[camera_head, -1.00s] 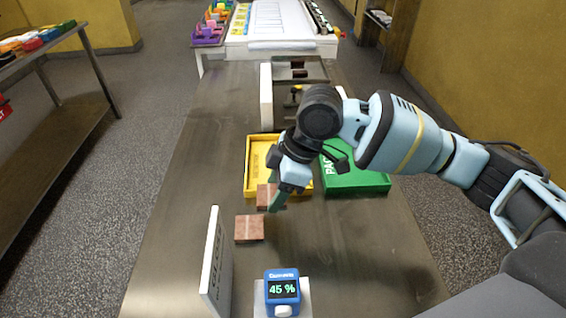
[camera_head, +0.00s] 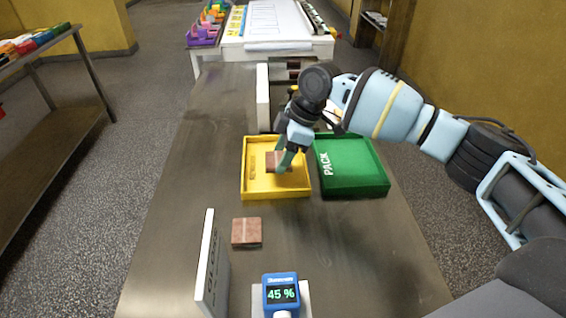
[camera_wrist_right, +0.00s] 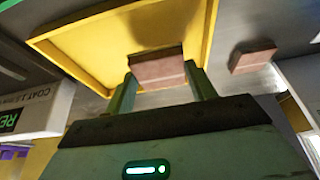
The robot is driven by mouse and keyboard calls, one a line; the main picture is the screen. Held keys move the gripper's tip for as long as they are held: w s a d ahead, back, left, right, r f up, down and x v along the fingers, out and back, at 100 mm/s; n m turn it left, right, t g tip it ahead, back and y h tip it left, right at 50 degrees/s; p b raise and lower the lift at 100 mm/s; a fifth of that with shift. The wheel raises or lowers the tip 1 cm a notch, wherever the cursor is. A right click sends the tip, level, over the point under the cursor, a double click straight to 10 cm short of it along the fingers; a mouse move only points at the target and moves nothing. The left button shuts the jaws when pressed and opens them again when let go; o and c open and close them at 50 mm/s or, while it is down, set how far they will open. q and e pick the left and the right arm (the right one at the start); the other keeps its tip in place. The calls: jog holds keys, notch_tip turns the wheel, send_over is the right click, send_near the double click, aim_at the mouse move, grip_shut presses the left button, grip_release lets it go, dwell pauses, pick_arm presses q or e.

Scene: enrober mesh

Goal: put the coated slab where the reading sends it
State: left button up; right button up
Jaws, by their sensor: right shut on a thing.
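A brown slab (camera_head: 273,160) is between the fingers of my right gripper (camera_head: 281,168), over the yellow tray (camera_head: 247,190). The wrist view shows the shut fingers on the slab's two sides (camera_wrist_right: 158,69), with the yellow tray (camera_wrist_right: 85,70) behind it. I cannot tell whether the slab touches the tray floor. A second brown slab (camera_head: 246,232) with a pale line lies on the table in front of the tray. A blue reader (camera_head: 281,292) at the near edge shows 45 %. The green PACK tray (camera_head: 358,190) is empty. My left gripper is out of view.
A white upright board (camera_head: 206,265) stands left of the reader, its lettering unreadable here. Another white upright board (camera_head: 263,98) stands behind the yellow tray. The dark table (camera_head: 350,245) is clear in front of the green tray.

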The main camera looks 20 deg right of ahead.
jog(key=shift+w+d+f, duration=0.1)
jog(key=shift+w+f, duration=0.1)
jog(key=shift+f, duration=1.55)
jog(key=shift+f, duration=0.15)
jog(key=o, duration=1)
jog(key=v, duration=1.2)
